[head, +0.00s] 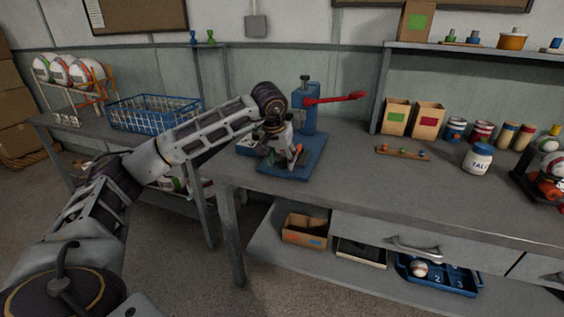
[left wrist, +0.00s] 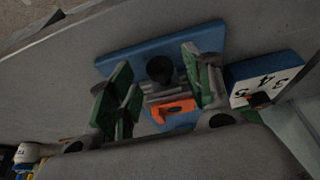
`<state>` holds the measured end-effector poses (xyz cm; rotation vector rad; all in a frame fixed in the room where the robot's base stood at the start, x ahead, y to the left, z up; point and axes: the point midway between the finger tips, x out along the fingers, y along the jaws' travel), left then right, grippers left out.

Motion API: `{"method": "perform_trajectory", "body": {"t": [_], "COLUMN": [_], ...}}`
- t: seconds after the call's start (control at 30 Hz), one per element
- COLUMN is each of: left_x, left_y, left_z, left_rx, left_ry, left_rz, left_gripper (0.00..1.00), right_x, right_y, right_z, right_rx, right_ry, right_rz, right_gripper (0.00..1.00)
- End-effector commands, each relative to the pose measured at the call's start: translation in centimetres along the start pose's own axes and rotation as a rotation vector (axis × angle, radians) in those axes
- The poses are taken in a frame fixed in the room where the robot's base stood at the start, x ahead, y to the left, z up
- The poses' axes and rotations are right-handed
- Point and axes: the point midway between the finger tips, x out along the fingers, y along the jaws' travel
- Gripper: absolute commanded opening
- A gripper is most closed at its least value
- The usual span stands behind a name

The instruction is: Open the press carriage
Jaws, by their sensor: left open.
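The blue press (head: 303,117) stands on the bench with its red lever (head: 335,98) sticking out to the right. Its blue base (head: 305,165) reaches toward the front edge. My left gripper (head: 284,154) is over the base, in front of the post. In the left wrist view my green-padded fingers (left wrist: 164,95) are open. An orange piece (left wrist: 173,111), apparently the carriage's grip, shows between them beside silver rails and a dark round part (left wrist: 160,68). I see gaps on both sides of it; contact is not clear. The gripper partly hides the carriage in the head view.
A wooden strip with coloured pegs (head: 402,152) and a white jar (head: 478,158) stand to the right. A blue wire basket (head: 155,113) is on the left.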

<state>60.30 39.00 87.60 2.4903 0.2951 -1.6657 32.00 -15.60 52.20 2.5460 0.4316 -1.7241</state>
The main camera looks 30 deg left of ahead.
Motion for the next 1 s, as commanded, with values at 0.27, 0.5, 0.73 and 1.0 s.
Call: {"method": "perform_trajectory", "body": {"t": [0.27, 0.5, 0.73, 1.0], "left_x": [-4.0, -7.5, -9.6, -10.0], "left_y": [0.0, 0.0, 0.0, 0.0], "left_z": [-0.1, 0.0, 0.0, 0.0], "left_rx": [-0.001, 0.0, 0.0, 0.0], "left_ry": [0.004, 0.003, 0.001, 0.001], "left_rz": [0.001, 0.001, 0.0, 0.0], "left_gripper": [0.5, 0.5, 0.5, 0.5], "right_x": [0.0, 0.0, 0.0, 0.0], "right_y": [0.0, 0.0, 0.0, 0.0], "right_z": [0.0, 0.0, 0.0, 0.0], "right_rx": [0.0, 0.0, 0.0, 0.0], "right_ry": [0.0, 0.001, 0.0, 0.0], "right_rz": [0.0, 0.0, 0.0, 0.0], "right_gripper": [0.4, 0.4, 0.4, 0.4]}}
